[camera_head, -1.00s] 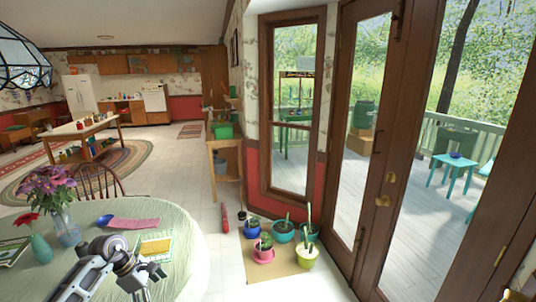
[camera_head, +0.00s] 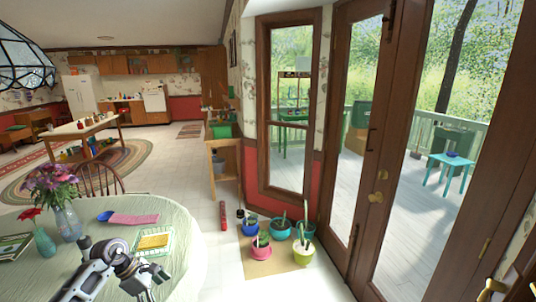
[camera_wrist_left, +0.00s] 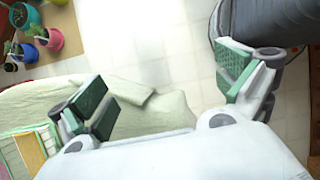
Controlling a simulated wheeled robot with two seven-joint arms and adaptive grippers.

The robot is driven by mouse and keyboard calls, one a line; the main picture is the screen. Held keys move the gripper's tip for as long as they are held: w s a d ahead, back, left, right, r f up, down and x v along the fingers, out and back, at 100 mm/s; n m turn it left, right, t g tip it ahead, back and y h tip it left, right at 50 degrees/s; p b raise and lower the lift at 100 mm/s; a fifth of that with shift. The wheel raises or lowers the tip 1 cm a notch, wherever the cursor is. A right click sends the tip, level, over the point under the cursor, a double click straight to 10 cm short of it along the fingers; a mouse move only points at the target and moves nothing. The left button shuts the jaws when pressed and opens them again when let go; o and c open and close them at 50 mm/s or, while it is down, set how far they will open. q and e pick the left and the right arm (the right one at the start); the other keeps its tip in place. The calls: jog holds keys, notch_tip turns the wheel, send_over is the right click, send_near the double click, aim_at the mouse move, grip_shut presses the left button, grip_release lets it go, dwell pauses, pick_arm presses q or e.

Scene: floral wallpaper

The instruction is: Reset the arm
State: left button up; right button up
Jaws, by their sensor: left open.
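My left gripper (camera_head: 148,281) is low in the head view, over the near right part of the round table. The left wrist view looks down past its two green-padded fingers (camera_wrist_left: 165,86), which are spread wide apart. Nothing is between them; the pale tablecloth edge and the tiled floor show beneath. My left arm comes in from the bottom left of the head view. My right gripper cannot be made out in either view.
The round table (camera_head: 185,240) holds a flower vase (camera_head: 67,222), a teal vase (camera_head: 44,242), a pink cloth (camera_head: 134,219) and a yellow notepad (camera_head: 154,242). Potted plants (camera_head: 280,228) stand on a mat by the glass door (camera_head: 352,130).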

pick_arm(q)
jog(key=w+d+f+n+t+h, duration=0.2)
jog(key=d+f+n+t+h, duration=0.4)
jog(key=d+f+n, duration=0.45)
jog(key=s+a+f+n+t+y, duration=0.2)
jog(key=s+a+f+n+y, duration=0.1)
jog(key=f+n, duration=0.7)
jog(key=s+a+f+n+t+y, duration=0.2)
jog(key=s+a+f+n+t, duration=0.1)
jog(key=f+n, duration=0.75)
jog(key=s+a+f+n+g+y, duration=0.1)
jog(key=s+f+n+g+y, duration=0.4)
jog(key=s+f+n, duration=0.9)
jog(key=s+d+f+n+g, duration=0.1)
jog(key=s+f+g, duration=0.1)
jog(key=s, duration=0.8)
jog(key=s+d+f+n+g, duration=0.1)
jog(key=s+f+g, duration=0.1)
jog(key=s+f, duration=0.3)
jog(key=s+d+f+n+g+y, duration=0.1)
jog(key=s+f, duration=0.3)
jog(key=s, duration=1)
jog(key=shift+s+d+f+g, duration=0.15)
jog(key=shift+s+d+g, duration=0.2)
jog(key=shift+d+g, duration=0.25)
pick_arm(e)
jog(key=a, duration=0.1)
jog(key=s+a, duration=0.1)
jog(key=shift+s+a, duration=0.3)
